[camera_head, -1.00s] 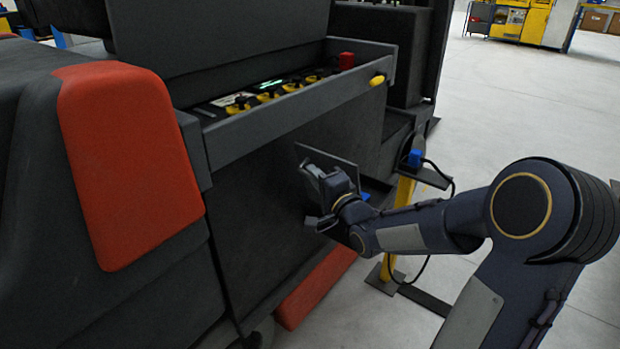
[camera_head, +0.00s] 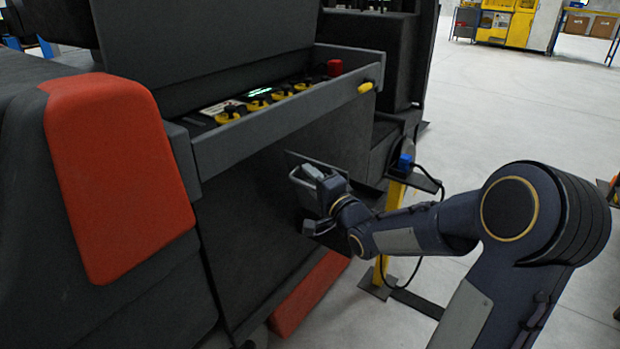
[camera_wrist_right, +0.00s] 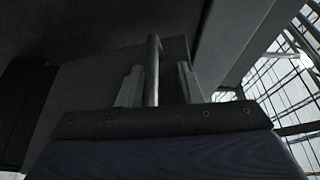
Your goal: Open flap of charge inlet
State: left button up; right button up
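The flap (camera_head: 292,160) is a thin dark panel on the side of the dark machine. Its upper edge slants away from the machine's face, so it appears to stand out at an angle. A grey bar handle (camera_head: 299,189) is on it; in the right wrist view the handle (camera_wrist_right: 153,68) rises between the two fingers. My right gripper (camera_head: 318,186) is at the flap, and in the wrist view its fingers (camera_wrist_right: 160,87) are apart, with a gap on the right of the handle. The inlet behind the flap is hidden. My left gripper is not in view.
A yellow post (camera_head: 391,215) with a blue connector (camera_head: 405,162) and black cable stands right of the flap, close behind my right arm. A control tray (camera_head: 262,122) juts out above. A red bumper (camera_head: 308,296) lies below. Floor at the right is open.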

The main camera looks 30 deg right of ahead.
jog(key=s, duration=0.7)
jog(key=shift+f, duration=0.15)
jog(key=s+p, duration=0.1)
jog(key=s, duration=0.8)
jog(key=shift+f, duration=0.4)
jog(key=shift+p, duration=0.35)
dwell(0.5)
